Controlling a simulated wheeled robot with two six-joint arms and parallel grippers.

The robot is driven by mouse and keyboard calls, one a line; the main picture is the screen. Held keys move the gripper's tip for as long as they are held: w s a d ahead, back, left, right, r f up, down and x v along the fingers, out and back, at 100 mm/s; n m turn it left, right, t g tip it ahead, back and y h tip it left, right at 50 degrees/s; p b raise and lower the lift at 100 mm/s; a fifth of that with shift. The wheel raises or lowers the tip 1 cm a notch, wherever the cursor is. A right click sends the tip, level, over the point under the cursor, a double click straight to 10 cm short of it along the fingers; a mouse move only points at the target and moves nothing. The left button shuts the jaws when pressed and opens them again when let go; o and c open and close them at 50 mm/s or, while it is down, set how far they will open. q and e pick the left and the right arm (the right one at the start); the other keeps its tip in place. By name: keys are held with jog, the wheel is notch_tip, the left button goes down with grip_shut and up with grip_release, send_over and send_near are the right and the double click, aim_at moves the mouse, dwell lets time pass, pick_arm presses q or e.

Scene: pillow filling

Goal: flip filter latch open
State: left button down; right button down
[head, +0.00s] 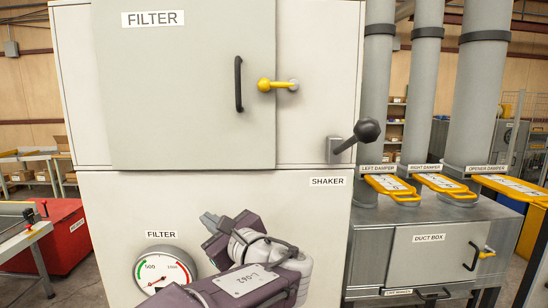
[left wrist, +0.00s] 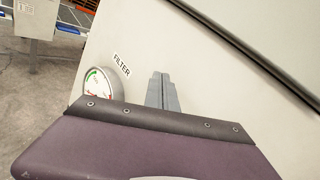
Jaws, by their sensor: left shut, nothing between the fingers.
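The filter latch (head: 266,85) is a yellow lever on a grey pivot at the right edge of the filter door (head: 190,60). It lies level, its knob reaching left over the door's edge. The door looks shut and has a black handle (head: 238,84). My left gripper (head: 207,219) is below the door, in front of the lower cabinet panel and well below the latch. Its fingers are together and empty; they also show in the left wrist view (left wrist: 163,92). The latch is not in the left wrist view. My right gripper is not in view.
A black-knobbed shaker lever (head: 367,130) sticks out at the right below the latch. A round filter gauge (head: 165,270) is left of my left gripper. Yellow damper handles (head: 392,187) and the duct box (head: 430,255) stand at the right. The space before the door is clear.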

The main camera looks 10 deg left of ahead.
aim_at(277, 85)
pick_arm(q)
jog(key=s+d+r+t+y, duration=0.15)
jog(key=d+r+t, duration=0.5)
jog(key=r, duration=0.65)
jog(key=s+d+r+m+t+h, duration=0.1)
jog(key=d+r+h, duration=0.1)
jog(key=d, duration=0.4)
jog(key=s+d+r+m+t+h, duration=0.1)
jog(key=s+d+r+t+h, duration=0.1)
jog(key=d, duration=0.5)
jog(key=shift+s+d+r+m, duration=0.15)
jog(key=shift+d+r+m, duration=0.2)
jog(key=shift+r, duration=0.3)
jog(key=shift+a, duration=0.1)
jog(key=p+x, duration=0.2)
jog(key=x, duration=0.2)
jog(key=r+p+x, duration=0.1)
jog(key=p+x, duration=0.1)
jog(key=x, duration=0.2)
jog(key=s+r+p+x, duration=0.1)
jog(key=p+x, duration=0.1)
jog(key=x, duration=0.2)
jog(key=shift+w+a+p, duration=0.1)
jog(key=shift+a+p, duration=0.1)
jog(key=shift+p, duration=0.1)
jog(key=shift+a+r, duration=0.35)
